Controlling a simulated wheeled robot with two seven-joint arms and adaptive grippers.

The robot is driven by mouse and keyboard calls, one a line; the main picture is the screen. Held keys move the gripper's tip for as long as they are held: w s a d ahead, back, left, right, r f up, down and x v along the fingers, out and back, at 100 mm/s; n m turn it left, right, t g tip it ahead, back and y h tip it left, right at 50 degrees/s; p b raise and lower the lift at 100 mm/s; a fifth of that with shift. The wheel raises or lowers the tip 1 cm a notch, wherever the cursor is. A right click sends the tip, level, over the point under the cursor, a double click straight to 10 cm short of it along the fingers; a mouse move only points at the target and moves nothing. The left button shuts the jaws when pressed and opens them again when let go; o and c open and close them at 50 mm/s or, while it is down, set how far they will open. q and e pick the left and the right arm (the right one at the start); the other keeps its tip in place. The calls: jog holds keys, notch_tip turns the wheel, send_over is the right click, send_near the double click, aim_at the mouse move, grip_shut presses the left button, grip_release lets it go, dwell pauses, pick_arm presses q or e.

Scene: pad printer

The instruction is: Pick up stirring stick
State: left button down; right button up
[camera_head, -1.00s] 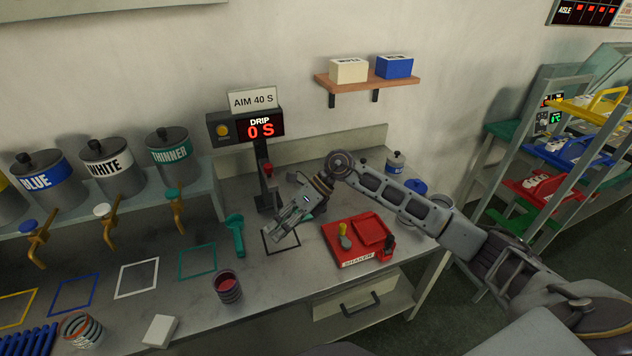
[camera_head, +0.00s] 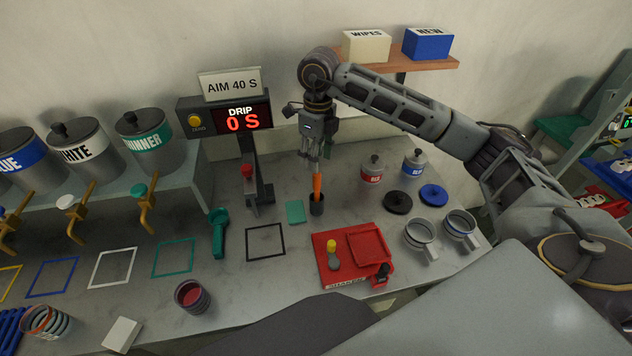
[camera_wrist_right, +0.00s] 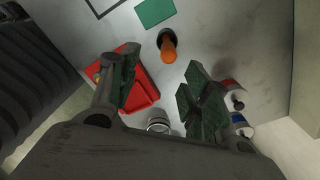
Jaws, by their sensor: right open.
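The orange stirring stick (camera_head: 317,186) stands upright in a small dark cup (camera_head: 316,206) on the counter, with only its upper part showing. In the right wrist view the stick (camera_wrist_right: 168,48) shows end-on, beyond and between the fingertips. My right gripper (camera_head: 313,158) points down above the stick, open and empty, its tips a little above the stick's top. In the right wrist view its two fingers (camera_wrist_right: 157,95) are spread apart. My left gripper is not in view.
A teal pad (camera_head: 295,212) lies left of the cup, and the drip timer (camera_head: 240,119) stands behind left. A red shaker tray (camera_head: 326,271) is in front. Lidded pots, dark and blue lids and two metal mugs (camera_head: 420,236) stand to the right. A shelf (camera_head: 430,63) is above.

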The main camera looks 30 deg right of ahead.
aim_at(318, 174)
jog(key=shift+w+d+r, duration=0.3)
jog(key=shift+d, duration=0.2)
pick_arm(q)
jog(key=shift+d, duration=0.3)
pick_arm(e)
jog(key=shift+a, duration=0.1)
jog(key=shift+r, duration=0.1)
jog(key=shift+a, duration=0.1)
notch_tip(318, 174, down, 8)
jog(key=shift+f+p, duration=0.2)
jog(key=shift+p, duration=0.15)
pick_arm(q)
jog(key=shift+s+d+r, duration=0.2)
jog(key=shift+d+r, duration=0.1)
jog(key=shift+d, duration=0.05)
pick_arm(e)
jog(key=shift+f, duration=0.15)
jog(key=shift+f, duration=0.15)
